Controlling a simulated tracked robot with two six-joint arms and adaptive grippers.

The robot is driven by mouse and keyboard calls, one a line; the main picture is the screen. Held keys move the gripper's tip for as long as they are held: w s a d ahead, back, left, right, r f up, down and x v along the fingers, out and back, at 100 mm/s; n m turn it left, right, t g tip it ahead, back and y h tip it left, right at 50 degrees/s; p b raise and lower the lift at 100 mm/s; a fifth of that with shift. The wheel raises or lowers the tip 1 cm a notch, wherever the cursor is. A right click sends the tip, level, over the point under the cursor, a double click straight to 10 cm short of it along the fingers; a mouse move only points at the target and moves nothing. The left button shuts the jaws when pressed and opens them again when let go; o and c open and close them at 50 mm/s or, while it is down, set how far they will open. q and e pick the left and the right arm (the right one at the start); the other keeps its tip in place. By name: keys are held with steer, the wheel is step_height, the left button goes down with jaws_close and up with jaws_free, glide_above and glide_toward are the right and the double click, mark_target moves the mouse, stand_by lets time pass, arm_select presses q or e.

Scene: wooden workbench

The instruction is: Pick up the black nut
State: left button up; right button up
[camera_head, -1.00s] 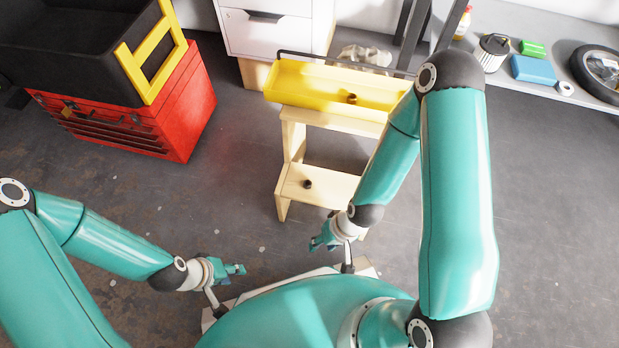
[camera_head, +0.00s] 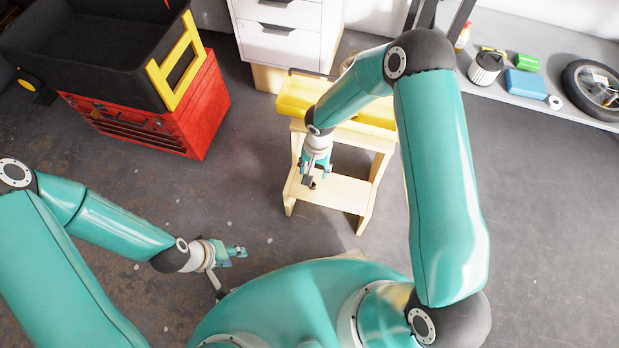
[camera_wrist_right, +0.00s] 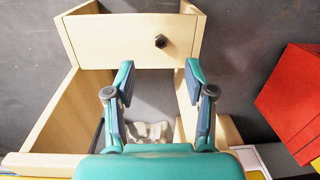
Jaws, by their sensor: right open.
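The black nut (camera_wrist_right: 160,41) lies on the lower step (camera_wrist_right: 130,45) of the wooden step stool in the right wrist view. In the head view, the step (camera_head: 340,195) shows at the middle, with the nut (camera_head: 313,184) small and partly covered by my gripper. My right gripper (camera_head: 312,176) is over this step. In the wrist view my right gripper (camera_wrist_right: 160,67) is open and empty, with the nut beyond its fingertips, near the midline between them. My left gripper (camera_head: 238,252) hangs at the lower left, away from the stool; its jaws are too small to judge.
A yellow tray (camera_head: 292,97) sits on the stool's top, partly hidden by my right arm. A red toolbox (camera_head: 205,110) stands left and a white drawer unit (camera_head: 285,45) behind. A shelf with a blue box (camera_head: 525,84) is at the right.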

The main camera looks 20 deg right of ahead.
steer(key=w+r, duration=0.1)
steer(key=b, duration=0.3)
glide_above(314, 186)
steer(key=shift+m+h, duration=0.3)
steer(key=shift+h, duration=0.1)
step_height(314, 186, down, 11)
steer(key=shift+f, duration=0.1)
steer(key=shift+w+a+f+b, duration=0.15)
steer(key=shift+f+b, duration=0.1)
steer(key=shift+f, duration=1.1)
steer(key=shift+w+a+f+b, duration=0.15)
steer(key=shift+f+b, duration=0.1)
steer(key=shift+f, duration=1.05)
arm_select(q)
step_height(314, 186, down, 3)
steer(key=shift+f, duration=0.1)
arm_select(e)
steer(key=shift+s, duration=0.1)
jaws_close()
